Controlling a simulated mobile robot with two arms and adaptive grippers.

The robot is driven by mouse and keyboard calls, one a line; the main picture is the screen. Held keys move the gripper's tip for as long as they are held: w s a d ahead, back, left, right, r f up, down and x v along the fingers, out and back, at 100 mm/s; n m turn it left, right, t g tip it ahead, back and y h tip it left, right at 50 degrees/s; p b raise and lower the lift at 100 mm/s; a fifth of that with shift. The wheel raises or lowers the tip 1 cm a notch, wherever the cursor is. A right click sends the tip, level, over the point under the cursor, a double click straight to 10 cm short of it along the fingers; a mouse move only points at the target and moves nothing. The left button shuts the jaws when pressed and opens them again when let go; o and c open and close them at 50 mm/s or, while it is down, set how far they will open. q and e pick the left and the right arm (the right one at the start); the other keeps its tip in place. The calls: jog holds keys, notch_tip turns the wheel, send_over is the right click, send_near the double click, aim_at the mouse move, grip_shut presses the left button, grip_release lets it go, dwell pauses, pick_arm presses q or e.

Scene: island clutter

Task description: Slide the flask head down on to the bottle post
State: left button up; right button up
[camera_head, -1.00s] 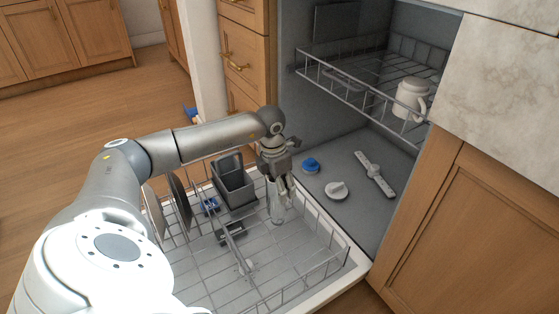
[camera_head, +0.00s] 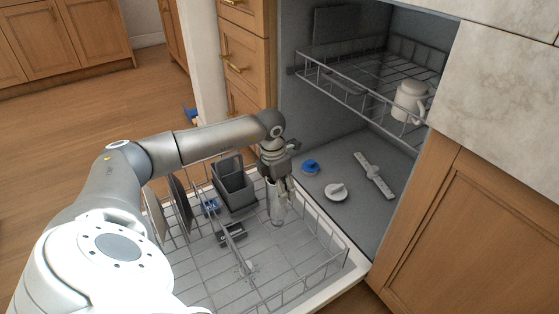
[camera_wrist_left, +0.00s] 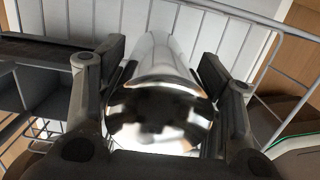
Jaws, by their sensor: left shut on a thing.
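My left gripper (camera_head: 281,186) is shut on a shiny clear or silvery flask (camera_head: 277,207). In the head view the flask hangs roughly upright from the fingers, over the right part of the pulled-out lower rack (camera_head: 300,284). In the left wrist view the flask (camera_wrist_left: 158,80) lies between the two dark fingers (camera_wrist_left: 155,95), its rounded near end towards the camera. I cannot make out the bottle post clearly, nor tell whether the flask touches it. My right gripper is not in view.
A grey cutlery basket (camera_head: 234,186) stands just left of the flask. Dark plates (camera_head: 181,204) stand at the rack's left. A blue cap (camera_head: 310,166), a white round cap (camera_head: 336,191) and a spray arm (camera_head: 374,176) lie inside the machine. A white mug (camera_head: 409,100) sits on the upper rack.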

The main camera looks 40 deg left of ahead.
pick_arm(q)
jog(key=shift+f, duration=0.3)
dwell(0.5)
jog(key=o, duration=1.2)
jog(key=r, duration=0.4)
jog(key=s+r, duration=0.1)
jog(key=r, duration=0.7)
jog(key=shift+s+a, duration=0.2)
jog(key=shift+f, duration=0.1)
